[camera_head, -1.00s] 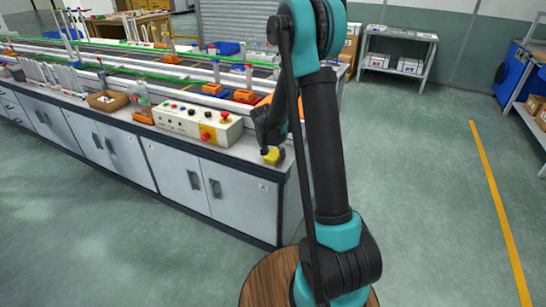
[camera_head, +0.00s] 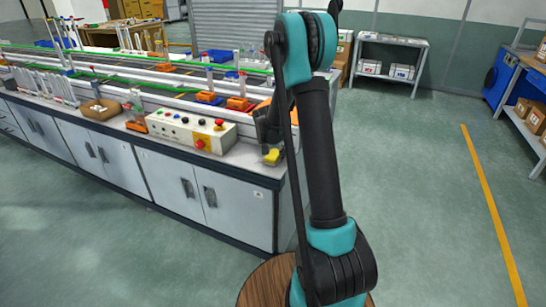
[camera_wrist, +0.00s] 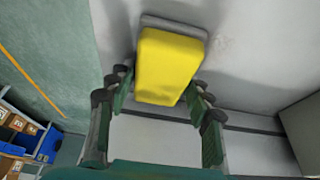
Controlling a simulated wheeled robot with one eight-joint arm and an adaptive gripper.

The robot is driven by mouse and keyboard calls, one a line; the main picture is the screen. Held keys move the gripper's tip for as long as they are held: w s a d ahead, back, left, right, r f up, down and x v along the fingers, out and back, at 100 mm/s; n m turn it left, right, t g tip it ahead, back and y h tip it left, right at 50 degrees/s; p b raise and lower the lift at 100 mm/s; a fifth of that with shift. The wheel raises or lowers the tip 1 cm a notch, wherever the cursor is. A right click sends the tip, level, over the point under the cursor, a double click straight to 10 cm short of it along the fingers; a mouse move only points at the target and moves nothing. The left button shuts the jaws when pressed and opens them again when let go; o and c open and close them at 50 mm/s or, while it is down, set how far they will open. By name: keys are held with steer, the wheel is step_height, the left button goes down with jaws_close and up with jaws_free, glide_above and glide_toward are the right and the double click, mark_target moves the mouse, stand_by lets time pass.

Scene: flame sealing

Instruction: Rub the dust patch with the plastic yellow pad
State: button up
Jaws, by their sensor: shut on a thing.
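My gripper (camera_wrist: 162,86) is shut on the yellow pad (camera_wrist: 168,64), with fingers on both sides of it. The pad is a yellow block with a grey backing along its far edge in the wrist view. In the head view the pad (camera_head: 271,156) is low over the right end of the white bench top (camera_head: 245,157); I cannot tell if it touches. A faint grey smudge (camera_wrist: 222,43) shows on the pale surface right of the pad in the wrist view. I cannot tell if it is the dust patch, which I do not otherwise make out.
A control box (camera_head: 186,131) with a red button stands on the bench left of my gripper. A cardboard tray (camera_head: 98,109) is farther left. Orange and blue fixtures (camera_head: 237,103) stand behind. The floor (camera_head: 410,190) to the right is clear.

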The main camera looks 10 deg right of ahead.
mark_target(267, 157)
steer(key=shift+w+d+r, duration=0.1)
steer(key=shift+w+d, duration=0.5)
steer(key=shift+w, duration=0.2)
steer(key=shift+w+d, duration=0.55)
steer(key=shift+w, duration=0.2)
steer(key=shift+w+a+r, duration=0.1)
steer(key=shift+w+a, duration=0.55)
steer(key=shift+a, duration=0.05)
steer(key=shift+s+a+f, duration=0.1)
steer(key=shift+s+a, duration=0.55)
steer(key=shift+s, duration=0.2)
steer(key=shift+s+a+f, duration=0.1)
steer(key=shift+s+a, duration=0.5)
steer(key=shift+s, duration=0.25)
